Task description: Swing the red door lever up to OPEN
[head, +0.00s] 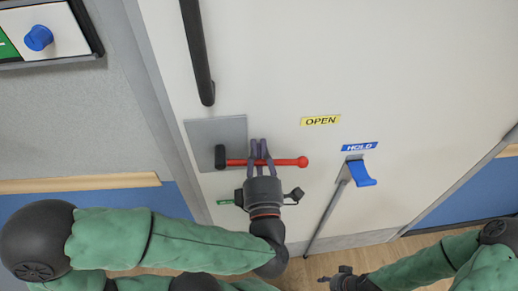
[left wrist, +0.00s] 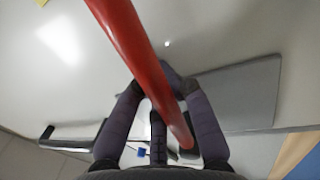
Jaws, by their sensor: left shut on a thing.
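The red door lever (head: 287,162) lies roughly level across the pale door, from a black pivot on a grey plate (head: 205,132) to a red knob on the right. A yellow OPEN label (head: 320,120) is on the door above and right of the knob. My left gripper (head: 259,150) is shut on the lever near its middle. In the left wrist view the red lever (left wrist: 135,50) runs between the fingers of the gripper (left wrist: 165,100). My right gripper (head: 343,275) is low in the head view, away from the door; its fingers are too small to read.
A long black handle (head: 196,50) is on the door above the plate. A blue HOLD label (head: 360,146) and a blue-tipped grey stay (head: 360,174) are to the right. A panel with a blue knob (head: 38,37) is at upper left. The door around the OPEN label is clear.

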